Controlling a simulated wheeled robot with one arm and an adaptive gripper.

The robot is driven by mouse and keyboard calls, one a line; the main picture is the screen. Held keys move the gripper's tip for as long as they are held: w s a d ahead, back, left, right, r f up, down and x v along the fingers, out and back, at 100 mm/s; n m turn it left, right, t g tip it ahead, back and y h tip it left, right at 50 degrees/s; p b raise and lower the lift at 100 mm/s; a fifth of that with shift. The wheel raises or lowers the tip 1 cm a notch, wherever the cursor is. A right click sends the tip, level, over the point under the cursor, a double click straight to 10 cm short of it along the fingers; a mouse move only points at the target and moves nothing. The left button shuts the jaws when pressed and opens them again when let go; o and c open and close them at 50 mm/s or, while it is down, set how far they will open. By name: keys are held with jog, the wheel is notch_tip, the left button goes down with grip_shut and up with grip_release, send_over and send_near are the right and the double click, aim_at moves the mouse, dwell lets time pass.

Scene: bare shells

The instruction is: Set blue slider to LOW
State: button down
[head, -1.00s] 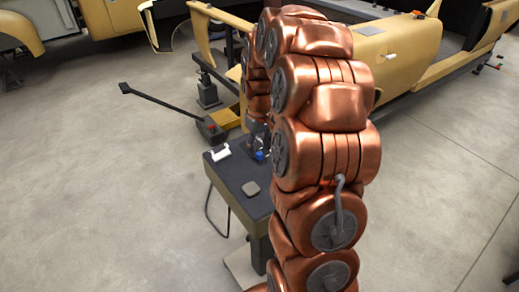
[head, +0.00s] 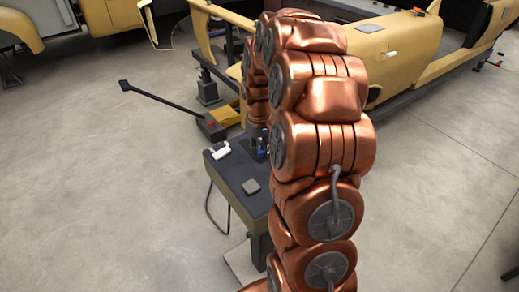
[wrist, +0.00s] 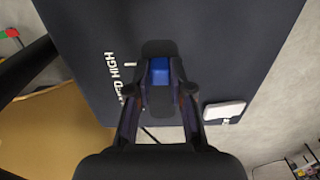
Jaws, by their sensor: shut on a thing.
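The blue slider knob (wrist: 160,71) sits on a dark grey strip (wrist: 158,48) on the dark table top. My gripper (wrist: 161,88) is shut on the knob, one finger on each side of it. White lettering (wrist: 112,75) beside the strip reads HIGH, with more letters partly hidden by a finger. A white tick mark (wrist: 130,64) lies level with the knob, near HIGH. In the head view the gripper (head: 258,145) is small and low over the table, partly behind my copper arm, with a bit of blue showing there.
The small table (head: 232,174) also bears a white item (head: 219,149) and a grey square pad (head: 251,187). A yellow car body (head: 400,45) is beyond. Floor at left is open.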

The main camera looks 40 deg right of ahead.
aim_at(245, 142)
dwell(0.5)
jog(key=w, duration=0.2)
jog(key=w+b, duration=0.1)
jog(key=w, duration=0.4)
jog(key=shift+w+d+b, duration=0.25)
jog(key=shift+b, duration=0.15)
jog(key=shift+w, duration=0.4)
jog(key=shift+w+r, duration=0.1)
jog(key=c, duration=1.2)
grip_release()
jog(key=shift+o, duration=0.8)
notch_tip(245, 142, up, 12)
